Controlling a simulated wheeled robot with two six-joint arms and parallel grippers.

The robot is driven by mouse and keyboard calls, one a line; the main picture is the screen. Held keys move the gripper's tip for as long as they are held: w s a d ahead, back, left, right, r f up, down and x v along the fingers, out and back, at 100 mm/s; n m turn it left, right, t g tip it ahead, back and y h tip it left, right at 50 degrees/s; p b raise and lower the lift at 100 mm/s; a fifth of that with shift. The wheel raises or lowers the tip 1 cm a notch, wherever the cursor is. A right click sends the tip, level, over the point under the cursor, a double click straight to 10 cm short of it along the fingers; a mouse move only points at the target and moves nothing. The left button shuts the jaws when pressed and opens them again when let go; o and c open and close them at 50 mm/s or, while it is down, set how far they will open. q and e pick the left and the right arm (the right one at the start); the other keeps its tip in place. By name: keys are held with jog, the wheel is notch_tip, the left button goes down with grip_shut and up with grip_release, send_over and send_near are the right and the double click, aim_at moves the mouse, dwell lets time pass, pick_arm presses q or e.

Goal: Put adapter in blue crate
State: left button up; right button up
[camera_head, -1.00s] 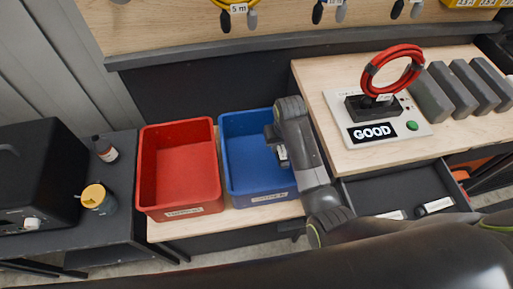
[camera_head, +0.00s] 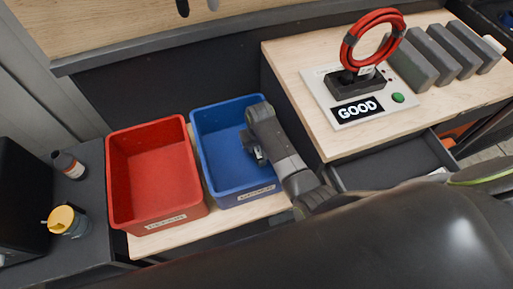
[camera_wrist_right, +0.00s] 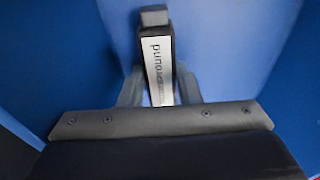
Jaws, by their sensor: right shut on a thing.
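The blue crate (camera_head: 213,157) stands on the wooden bench beside the red crate. My right gripper (camera_head: 257,152) is at the right part of the blue crate, pointing down into it. In the right wrist view, the gripper's two fingers (camera_wrist_right: 158,92) are shut on the adapter (camera_wrist_right: 158,68), a dark piece with a white printed label. Blue crate walls surround it in that view. The adapter shows only as a small light patch in the head view. Whether it touches the crate floor, I cannot tell. My left gripper is not in view.
The red crate (camera_head: 150,180) is empty, left of the blue one. On the right, a test board (camera_head: 340,110) reads GOOD and has a red cable coil (camera_head: 372,38) on it. Several grey blocks (camera_head: 440,52) stand beside it. An open drawer (camera_head: 395,160) is below.

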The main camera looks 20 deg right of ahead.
aim_at(258, 151)
jog(key=shift+f, duration=0.8)
jog(key=shift+f, duration=0.6)
jog(key=o, duration=1.1)
jog(key=shift+r, duration=0.1)
jog(key=shift+r, duration=0.35)
jog(key=r, duration=0.4)
jog(key=s+r+p, duration=0.1)
jog(key=r, duration=0.3)
jog(key=r+p, duration=0.1)
jog(key=r, duration=0.3)
jog(key=shift+s+r, duration=0.15)
jog(key=shift+s, duration=0.05)
